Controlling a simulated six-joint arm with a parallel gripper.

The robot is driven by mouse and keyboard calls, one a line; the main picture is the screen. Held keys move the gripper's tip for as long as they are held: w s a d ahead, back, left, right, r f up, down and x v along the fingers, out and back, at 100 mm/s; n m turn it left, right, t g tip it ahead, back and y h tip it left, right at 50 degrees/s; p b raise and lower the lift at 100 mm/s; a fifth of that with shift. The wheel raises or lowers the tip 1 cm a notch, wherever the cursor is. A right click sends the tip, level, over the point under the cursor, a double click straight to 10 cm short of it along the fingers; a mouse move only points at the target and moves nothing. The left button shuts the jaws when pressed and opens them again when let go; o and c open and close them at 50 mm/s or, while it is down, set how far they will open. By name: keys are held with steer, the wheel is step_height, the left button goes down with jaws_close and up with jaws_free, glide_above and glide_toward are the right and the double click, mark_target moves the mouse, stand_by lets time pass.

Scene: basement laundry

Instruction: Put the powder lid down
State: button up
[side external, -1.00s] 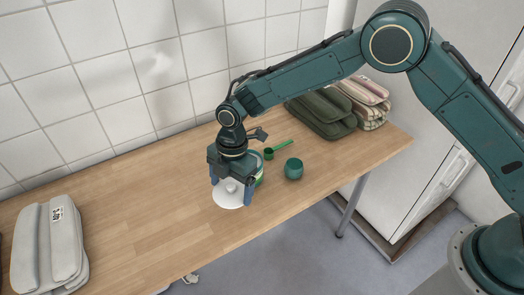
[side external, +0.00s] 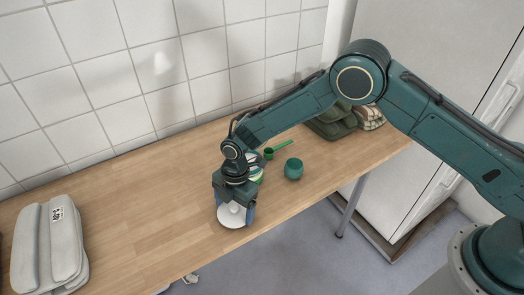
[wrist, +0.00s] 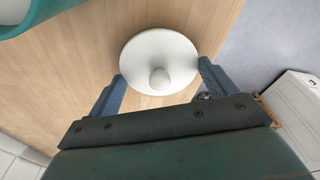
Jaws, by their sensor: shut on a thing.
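The powder lid (side external: 232,216) is a white disc with a round knob. It also shows in the wrist view (wrist: 150,52), knob towards the camera. My gripper (side external: 234,207) is shut on the lid, with one blue finger on each side of its rim; both fingers show in the wrist view (wrist: 161,70). The lid is level and low over the front part of the table; whether it touches the wood I cannot tell. The powder tub (side external: 257,172), green and pale, stands just behind my gripper and is partly hidden by it. Its teal rim shows in the wrist view (wrist: 48,20).
A round teal pot (side external: 293,169) stands right of the tub. A green scoop (side external: 269,154) lies behind it. Folded dark green towels (side external: 328,125) and a checked cloth (side external: 370,117) are at the back right. Grey folded cloth (side external: 48,245) is far left. The wooden table (side external: 150,215) is clear mid-left.

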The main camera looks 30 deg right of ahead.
mark_target(239, 207)
steer(key=shift+f, duration=0.3)
steer(key=shift+f, duration=0.15)
steer(key=o, duration=0.8)
steer(key=shift+o, duration=0.2)
step_height(239, 207, up, 12)
steer(key=d, duration=0.1)
steer(key=shift+w+d, duration=0.35)
steer(key=shift+r, duration=0.2)
